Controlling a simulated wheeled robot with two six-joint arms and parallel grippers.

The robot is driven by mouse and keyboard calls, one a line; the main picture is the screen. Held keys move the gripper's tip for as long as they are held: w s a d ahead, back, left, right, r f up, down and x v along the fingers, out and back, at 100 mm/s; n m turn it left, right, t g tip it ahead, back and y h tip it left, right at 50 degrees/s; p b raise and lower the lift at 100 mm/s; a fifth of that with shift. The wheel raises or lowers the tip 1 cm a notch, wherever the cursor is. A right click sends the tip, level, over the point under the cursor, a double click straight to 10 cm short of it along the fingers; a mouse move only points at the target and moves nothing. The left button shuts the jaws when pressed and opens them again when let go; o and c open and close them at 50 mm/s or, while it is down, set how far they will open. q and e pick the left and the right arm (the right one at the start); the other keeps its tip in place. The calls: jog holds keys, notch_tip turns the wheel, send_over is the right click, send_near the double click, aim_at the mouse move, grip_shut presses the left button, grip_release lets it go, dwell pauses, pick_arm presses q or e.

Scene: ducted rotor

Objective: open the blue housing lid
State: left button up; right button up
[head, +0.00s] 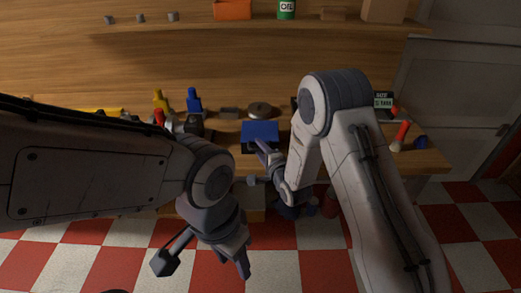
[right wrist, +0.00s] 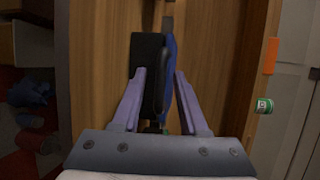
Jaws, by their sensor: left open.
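The blue housing lid (head: 260,131) lies on top of a small dark housing (head: 262,150) near the middle of the workbench. The lid looks shut. In the right wrist view the blue lid (right wrist: 170,75) shows edge-on against the black housing (right wrist: 149,75). My right gripper (head: 264,150) is at the front of the housing. In the right wrist view its fingers (right wrist: 160,73) are apart, one over the black housing and one beside the lid's edge. Contact is unclear. My left gripper (head: 205,262) is open and empty, low in front of the bench.
A round metal part (head: 261,109) lies behind the lid. Yellow (head: 160,100) and blue (head: 194,100) tools stand to the left. A small display box (head: 383,100) and a red-handled tool (head: 402,133) are to the right. A shelf (head: 270,26) runs above.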

grip_shut()
dwell(1.2)
